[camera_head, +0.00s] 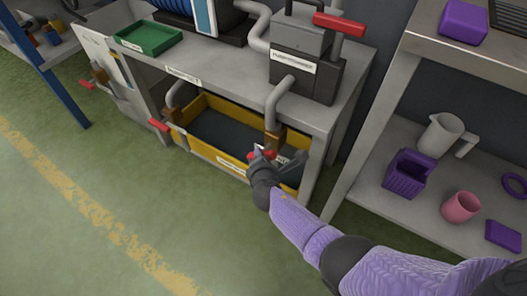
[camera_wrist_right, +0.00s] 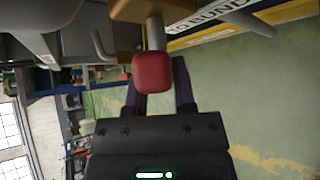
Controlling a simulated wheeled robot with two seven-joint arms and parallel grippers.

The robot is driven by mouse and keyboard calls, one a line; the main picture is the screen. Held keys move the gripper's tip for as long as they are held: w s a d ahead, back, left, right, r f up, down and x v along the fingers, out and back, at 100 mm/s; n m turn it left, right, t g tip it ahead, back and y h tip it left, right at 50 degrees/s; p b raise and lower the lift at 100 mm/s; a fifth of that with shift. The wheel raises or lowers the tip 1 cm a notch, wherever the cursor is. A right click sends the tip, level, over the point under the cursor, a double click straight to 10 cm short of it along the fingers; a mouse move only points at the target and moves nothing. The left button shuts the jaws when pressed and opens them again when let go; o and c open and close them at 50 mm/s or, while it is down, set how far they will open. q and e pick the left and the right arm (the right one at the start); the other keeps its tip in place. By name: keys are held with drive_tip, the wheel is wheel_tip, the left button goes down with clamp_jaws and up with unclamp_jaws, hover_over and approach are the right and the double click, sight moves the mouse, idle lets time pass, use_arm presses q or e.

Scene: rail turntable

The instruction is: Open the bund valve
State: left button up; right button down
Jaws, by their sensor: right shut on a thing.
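The bund is a yellow-rimmed tray (camera_head: 225,160) with a dark inside, under the grey bench. A brass valve body (camera_head: 272,140) sits at its front right, below a grey pipe. My right gripper (camera_head: 262,154) is at this valve, shut on its red handle. In the right wrist view the red handle end (camera_wrist_right: 152,73) is between the two dark fingers, and part of the brass body (camera_wrist_right: 128,10) shows above it. The gripper hides part of the valve in the head view. My left gripper is not in view.
Another red handle (camera_head: 158,125) is at the bund's left end, and one more (camera_head: 86,85) is further left. A dark grey machine (camera_head: 305,75) with a red lever (camera_head: 338,24) and a green tray (camera_head: 148,38) stand on the bench. A shelf at right holds purple items. The green floor in front is clear.

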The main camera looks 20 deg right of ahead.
drive_tip(key=shift+a+r+n+g+h+p, duration=0.1)
drive_tip(key=shift+r+n+g+h+p, duration=0.2)
drive_tip(key=shift+n+g+p, duration=0.25)
drive_tip(key=shift+w+f+n+g+h, duration=0.1)
drive_tip(key=shift+f+n+g+h, duration=0.15)
drive_tip(key=shift+g, duration=0.5)
drive_tip(key=shift+n+g+h+b, duration=0.4)
drive_tip(key=shift+n+g+h, duration=0.15)
drive_tip(key=shift+g, duration=0.15)
drive_tip(key=shift+n+g+h, duration=0.25)
drive_tip(key=shift+g+h, duration=0.05)
drive_tip(key=shift+g, duration=0.2)
drive_tip(key=shift+b, duration=0.35)
drive_tip(key=shift+c, duration=2.2)
unclamp_jaws()
